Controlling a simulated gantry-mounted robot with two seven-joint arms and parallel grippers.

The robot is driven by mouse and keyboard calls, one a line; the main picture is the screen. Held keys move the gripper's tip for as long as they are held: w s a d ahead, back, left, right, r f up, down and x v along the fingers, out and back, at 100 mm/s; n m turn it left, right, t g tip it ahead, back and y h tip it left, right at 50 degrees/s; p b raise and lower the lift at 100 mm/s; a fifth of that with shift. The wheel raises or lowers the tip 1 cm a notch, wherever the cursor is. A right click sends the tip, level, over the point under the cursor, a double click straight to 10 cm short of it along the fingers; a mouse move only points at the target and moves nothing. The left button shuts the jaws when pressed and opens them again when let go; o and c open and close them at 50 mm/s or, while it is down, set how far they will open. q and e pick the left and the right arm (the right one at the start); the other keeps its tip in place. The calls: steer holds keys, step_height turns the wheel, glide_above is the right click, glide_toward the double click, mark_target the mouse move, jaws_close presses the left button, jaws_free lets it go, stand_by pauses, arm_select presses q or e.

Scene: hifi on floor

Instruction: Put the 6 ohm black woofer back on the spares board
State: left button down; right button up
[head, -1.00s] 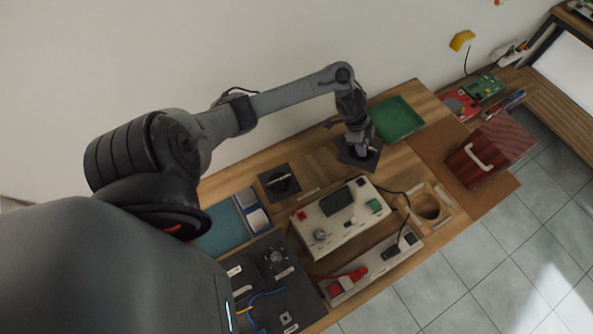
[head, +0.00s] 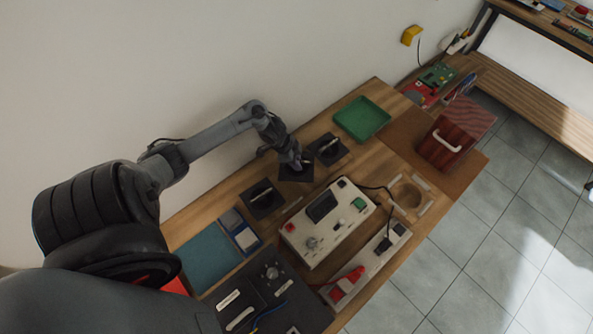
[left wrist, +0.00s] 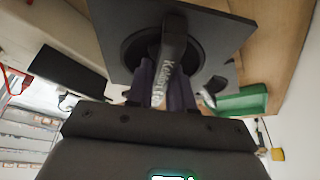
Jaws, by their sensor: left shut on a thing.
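My left gripper (head: 294,160) is shut on the handle of a black square panel (head: 297,174). In the left wrist view, this panel (left wrist: 115,30) carries a round black driver behind the handle, so it looks like a woofer. Two similar black panels with handles flank it in the head view: one at the left (head: 262,200) and one at the right (head: 328,149). No ohm marking is readable, so I cannot tell which is the 6 ohm one. Whether the held panel touches the bench is unclear. I cannot identify the spares board for sure. My right gripper is out of view.
On the wooden bench stand a white tester (head: 327,222), a power strip (head: 367,265), a green tray (head: 361,118), and a dark board with cables (head: 270,300). A brown mat (head: 408,130) holds a red-brown wooden box (head: 457,135) at the right. A teal mat (head: 205,262) lies left.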

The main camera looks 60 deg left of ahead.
arm_select(q)
steer(key=shift+w+f+b, duration=0.15)
steer(key=shift+f+b, duration=0.25)
steer(key=shift+f, duration=2.15)
steer(key=shift+a+f, duration=0.1)
steer(key=shift+f, duration=0.05)
